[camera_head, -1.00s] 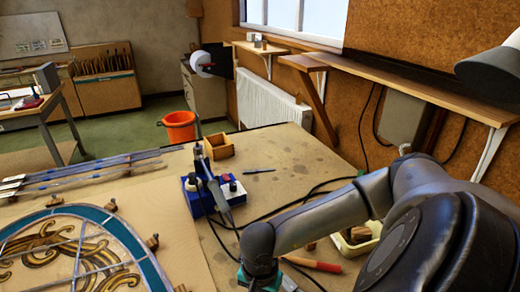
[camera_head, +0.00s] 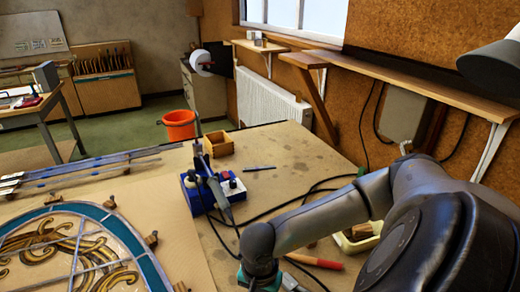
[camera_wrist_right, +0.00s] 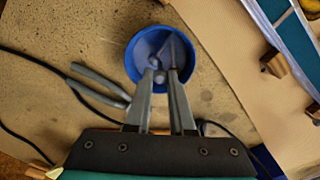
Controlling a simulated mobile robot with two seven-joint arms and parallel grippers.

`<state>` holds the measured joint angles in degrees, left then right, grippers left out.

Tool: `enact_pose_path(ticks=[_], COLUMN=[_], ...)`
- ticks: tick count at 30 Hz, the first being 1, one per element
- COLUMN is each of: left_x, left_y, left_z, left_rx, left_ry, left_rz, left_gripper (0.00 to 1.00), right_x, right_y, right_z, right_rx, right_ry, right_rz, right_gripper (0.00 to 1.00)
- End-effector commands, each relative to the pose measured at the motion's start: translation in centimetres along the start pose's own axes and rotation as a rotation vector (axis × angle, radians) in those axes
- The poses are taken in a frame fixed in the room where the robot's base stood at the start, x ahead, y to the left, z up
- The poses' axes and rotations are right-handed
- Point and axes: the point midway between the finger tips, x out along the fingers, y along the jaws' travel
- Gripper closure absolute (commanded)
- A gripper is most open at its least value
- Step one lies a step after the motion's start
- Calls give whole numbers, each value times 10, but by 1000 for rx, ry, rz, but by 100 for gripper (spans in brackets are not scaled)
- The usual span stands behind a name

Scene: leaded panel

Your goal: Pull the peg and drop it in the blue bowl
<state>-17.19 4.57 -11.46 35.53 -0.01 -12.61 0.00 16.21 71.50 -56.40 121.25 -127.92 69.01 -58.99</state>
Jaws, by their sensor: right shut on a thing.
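The blue bowl (camera_wrist_right: 133,67) lies on the bench below my right gripper (camera_wrist_right: 166,64) in the right wrist view. The two grey fingers reach over the bowl, with their tips above its inside. The gripper is shut on a small grey piece (camera_wrist_right: 159,72), which seems to be the peg; it is partly hidden between the fingers. Neither bowl nor fingers show in the head view, where my right arm runs down past the lower edge. The leaded panel (camera_head: 138,249) lies at lower left in the head view, with wooden blocks along its edge. My left gripper is not in view.
Grey-handled pliers (camera_wrist_right: 98,88) lie left of the bowl. A blue soldering station (camera_head: 197,196), loose black cables and a red-handled tool (camera_head: 315,261) are on the bench. A wooden box (camera_head: 219,145) stands farther back. A wooden block (camera_wrist_right: 277,62) sits beside the panel.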

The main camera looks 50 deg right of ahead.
Motion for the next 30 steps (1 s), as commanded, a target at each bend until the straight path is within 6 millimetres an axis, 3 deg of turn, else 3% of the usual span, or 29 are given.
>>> enact_pose_path(ticks=[9,10,19,30], left_x=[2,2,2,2], left_y=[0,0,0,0], left_z=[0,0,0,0], left_rx=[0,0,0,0], left_ry=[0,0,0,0], left_rz=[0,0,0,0], left_gripper=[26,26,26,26], right_x=[2,2,2,-5], right_y=[0,0,0,-1], right_z=[0,0,0,0], right_rx=[0,0,0,0], right_ry=[0,0,0,1], right_rz=[0,0,0,-2], right_gripper=[100,78,44,44])
